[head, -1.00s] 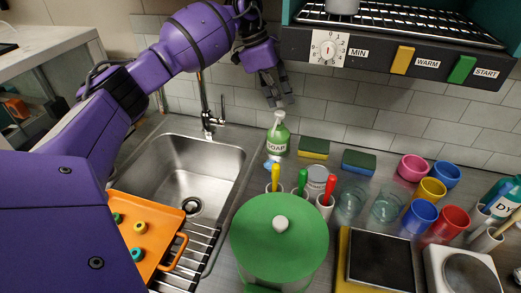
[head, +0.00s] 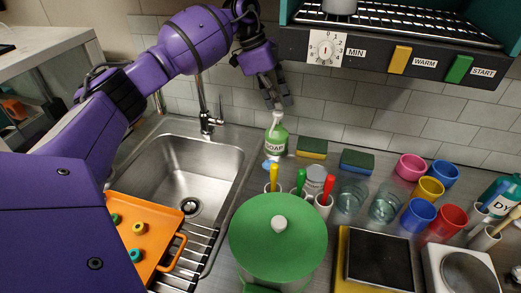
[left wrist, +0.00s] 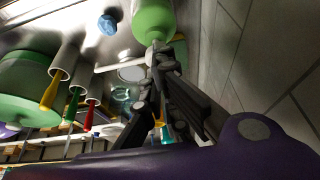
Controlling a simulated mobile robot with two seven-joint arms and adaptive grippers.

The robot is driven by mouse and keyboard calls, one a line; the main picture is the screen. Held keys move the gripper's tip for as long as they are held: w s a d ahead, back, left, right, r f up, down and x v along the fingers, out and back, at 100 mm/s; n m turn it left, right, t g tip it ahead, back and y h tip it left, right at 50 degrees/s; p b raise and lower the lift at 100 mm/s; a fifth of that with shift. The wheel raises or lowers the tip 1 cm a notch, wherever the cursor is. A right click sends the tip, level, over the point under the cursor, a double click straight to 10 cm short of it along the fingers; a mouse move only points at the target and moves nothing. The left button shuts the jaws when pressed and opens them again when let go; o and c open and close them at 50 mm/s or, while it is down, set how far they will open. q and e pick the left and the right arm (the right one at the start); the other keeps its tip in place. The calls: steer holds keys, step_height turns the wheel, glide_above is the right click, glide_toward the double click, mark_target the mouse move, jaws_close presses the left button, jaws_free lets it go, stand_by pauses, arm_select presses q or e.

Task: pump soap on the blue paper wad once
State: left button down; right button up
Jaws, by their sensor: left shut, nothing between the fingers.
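The green soap bottle (head: 276,141), labelled SOAP, stands upright behind the sink's right side, with a pale pump head on top. The blue paper wad (head: 268,164) lies on the counter just in front of it. My left gripper (head: 278,103) points down right above the pump head, shut and empty. In the left wrist view, the fingers (left wrist: 158,62) are close by the pump end of the bottle (left wrist: 153,20); I cannot tell whether they touch. The blue wad also shows in that view (left wrist: 107,24), apart from the fingers. My right gripper is not in view.
A steel sink (head: 190,165) with a tap (head: 206,115) lies left of the bottle. Sponges (head: 312,147) stand to its right. The oven (head: 400,50) overhangs at upper right; the tiled wall is close behind.

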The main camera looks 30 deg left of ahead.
arm_select(q)
steer(key=shift+s+f, duration=0.1)
steer(key=shift+f, duration=1.2)
steer(key=shift+r+p, duration=0.65)
steer(key=shift+r, duration=0.9)
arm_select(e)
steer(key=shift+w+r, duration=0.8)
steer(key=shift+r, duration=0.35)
arm_select(q)
steer(key=shift+r+p, duration=0.7)
steer(key=shift+r, duration=0.9)
step_height(320, 180, up, 3)
steer(key=shift+r+p, duration=0.1)
steer(key=shift+p, duration=0.55)
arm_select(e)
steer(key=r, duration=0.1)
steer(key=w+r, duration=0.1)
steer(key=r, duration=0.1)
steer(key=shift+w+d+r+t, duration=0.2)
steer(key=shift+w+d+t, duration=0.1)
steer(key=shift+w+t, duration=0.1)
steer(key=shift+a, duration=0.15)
